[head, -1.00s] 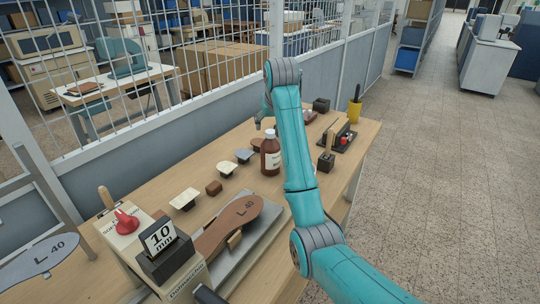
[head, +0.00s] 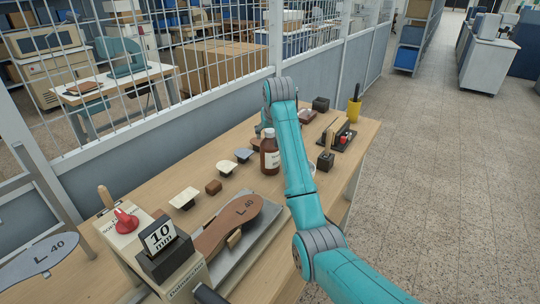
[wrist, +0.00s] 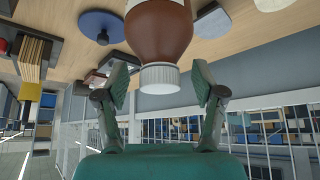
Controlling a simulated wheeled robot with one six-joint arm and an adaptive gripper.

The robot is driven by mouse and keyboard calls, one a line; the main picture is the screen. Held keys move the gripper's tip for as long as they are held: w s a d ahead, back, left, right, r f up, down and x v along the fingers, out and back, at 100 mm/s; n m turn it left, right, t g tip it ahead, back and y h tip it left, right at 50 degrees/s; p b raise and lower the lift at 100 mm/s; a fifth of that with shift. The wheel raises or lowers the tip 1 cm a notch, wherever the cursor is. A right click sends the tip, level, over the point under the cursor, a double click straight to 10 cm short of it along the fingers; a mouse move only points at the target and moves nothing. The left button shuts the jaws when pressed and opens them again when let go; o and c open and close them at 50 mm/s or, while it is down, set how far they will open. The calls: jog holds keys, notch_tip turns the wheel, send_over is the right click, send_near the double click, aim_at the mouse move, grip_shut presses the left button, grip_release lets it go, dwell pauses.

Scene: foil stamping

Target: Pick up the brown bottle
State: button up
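The brown bottle (head: 270,156) has a white cap and a pale label and stands upright on the wooden workbench. In the wrist view the brown bottle (wrist: 160,32) appears upside down, its white ribbed cap between the fingers. My gripper (wrist: 160,85) is open, with one finger on each side of the cap and neck. A gap shows between each finger and the bottle. In the head view my gripper is mostly hidden behind the bottle and my arm.
The stamping machine (head: 160,250) with a brown sole (head: 232,225) stands at the near end. Several small stamps and blocks (head: 213,187) lie left of the bottle. A mesh partition runs behind the bench.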

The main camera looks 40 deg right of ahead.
grip_shut()
